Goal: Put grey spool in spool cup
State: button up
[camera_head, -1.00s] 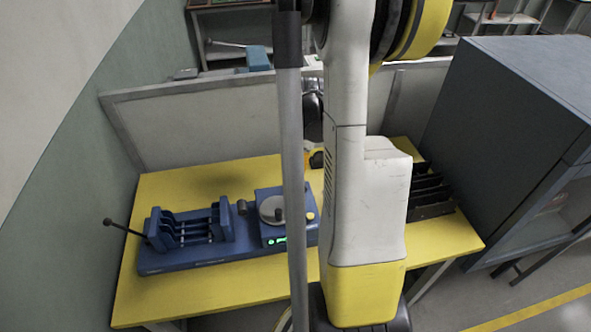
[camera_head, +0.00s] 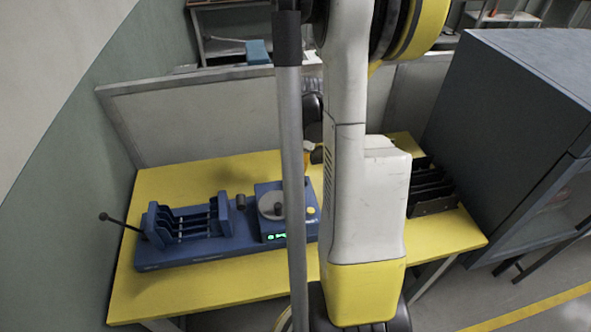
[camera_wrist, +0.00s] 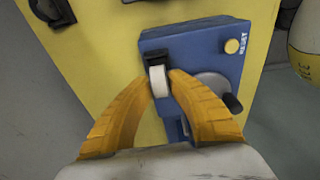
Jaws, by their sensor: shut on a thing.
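My gripper (camera_wrist: 165,84) shows in the wrist view with two yellow fingers. Its tips are shut on the grey spool (camera_wrist: 158,82), which has a pale body and a black end. The spool is over the blue machine (camera_wrist: 192,42), near its left edge in that view; I cannot tell whether it touches the machine. In the head view my arm hides most of the gripper and the spool. The same machine stands on the table in the head view (camera_head: 262,228). I cannot pick out the spool cup with certainty.
The machine carries a silver disc (camera_wrist: 212,86) and a yellow button (camera_wrist: 232,46). A blue rack (camera_head: 190,222) with a lever stands left of it on the yellow table (camera_head: 190,290). A black slotted rack (camera_head: 432,208) and grey cabinet (camera_head: 500,110) are at the right.

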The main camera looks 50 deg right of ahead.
jog(key=shift+f, duration=0.1)
jog(key=shift+f+b, duration=0.65)
jog(key=o, duration=1.3)
jog(key=shift+c, duration=0.2)
jog(key=shift+r, duration=0.2)
jog(key=shift+r+p, duration=2.95)
jog(key=shift+r, duration=0.95)
